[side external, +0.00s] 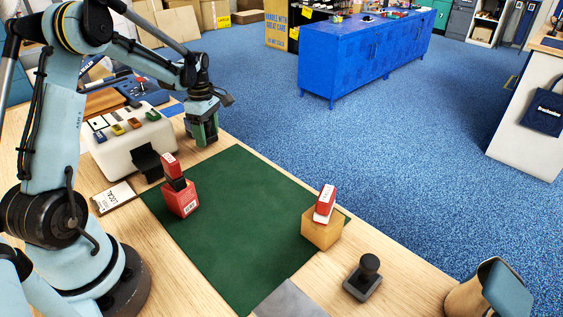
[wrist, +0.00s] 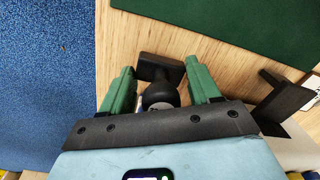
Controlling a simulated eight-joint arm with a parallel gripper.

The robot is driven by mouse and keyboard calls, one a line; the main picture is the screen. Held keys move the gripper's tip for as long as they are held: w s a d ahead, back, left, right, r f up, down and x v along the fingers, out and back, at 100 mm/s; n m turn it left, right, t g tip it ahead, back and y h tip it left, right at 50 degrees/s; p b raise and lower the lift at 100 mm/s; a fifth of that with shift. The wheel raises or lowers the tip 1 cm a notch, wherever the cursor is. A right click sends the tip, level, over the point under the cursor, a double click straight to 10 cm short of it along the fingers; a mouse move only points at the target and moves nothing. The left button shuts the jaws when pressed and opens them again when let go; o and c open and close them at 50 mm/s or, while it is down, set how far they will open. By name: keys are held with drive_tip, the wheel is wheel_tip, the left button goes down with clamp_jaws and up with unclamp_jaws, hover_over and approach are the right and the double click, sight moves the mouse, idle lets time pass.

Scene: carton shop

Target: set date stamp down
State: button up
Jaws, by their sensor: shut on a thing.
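My gripper (side external: 203,130) is at the far edge of the wooden table, beyond the green mat (side external: 240,225). Its green fingers point down at the table. In the wrist view, my gripper (wrist: 160,85) is shut on a black stamp with a round knob (wrist: 160,94) and a flat rectangular base (wrist: 158,68). I take it for the date stamp; no lettering shows. The fingers hide it in the side view. I cannot tell whether its base touches the table. A similar black knobbed stamp (side external: 366,278) stands upright at the table's near right.
A white rack (side external: 133,146) with coloured stamps and a black holder (side external: 149,165) stand beside my gripper. A red box (side external: 180,199) and a tan block (side external: 321,234), each with a red stamp on top, stand on the mat. Bare wood (side external: 222,137) lies around my gripper.

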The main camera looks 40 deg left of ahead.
drive_tip(key=shift+f, duration=0.6)
drive_tip(key=shift+f, duration=0.15)
drive_tip(key=o, duration=1.1)
drive_tip(key=shift+c, duration=0.2)
